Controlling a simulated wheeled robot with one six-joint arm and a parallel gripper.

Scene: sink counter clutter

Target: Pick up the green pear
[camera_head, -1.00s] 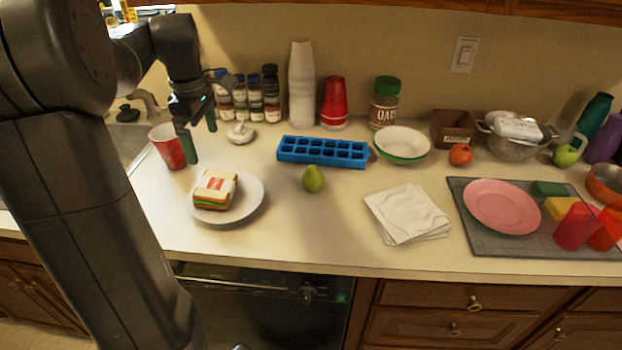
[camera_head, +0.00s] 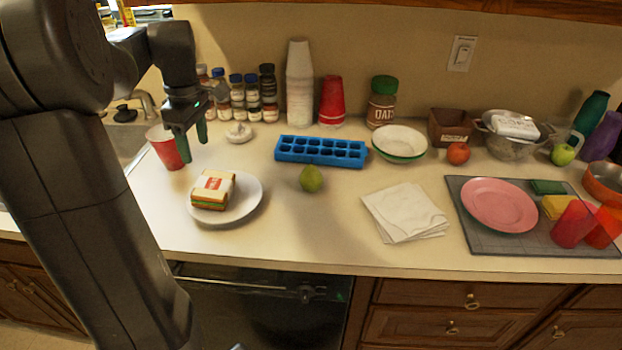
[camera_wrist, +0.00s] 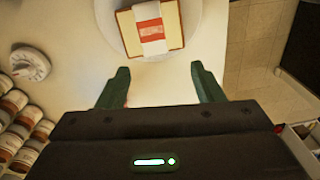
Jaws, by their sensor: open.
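The green pear (camera_head: 311,179) stands on the counter in the head view, just in front of the blue ice cube tray (camera_head: 321,151). My gripper (camera_head: 194,148) is at the left, above the counter between the red cup and the white garlic-like item, well left of the pear. Its green fingers are apart with nothing between them. In the wrist view my gripper (camera_wrist: 160,80) is open and points toward the plate with the sandwich. The pear is not in the wrist view.
A white plate (camera_head: 250,206) with a sandwich (camera_head: 213,190) lies left of the pear. A red cup (camera_head: 165,147) stands by the sink. Napkins (camera_head: 405,212) lie to the right and a bowl (camera_head: 400,143) behind them. The counter right in front of the pear is clear.

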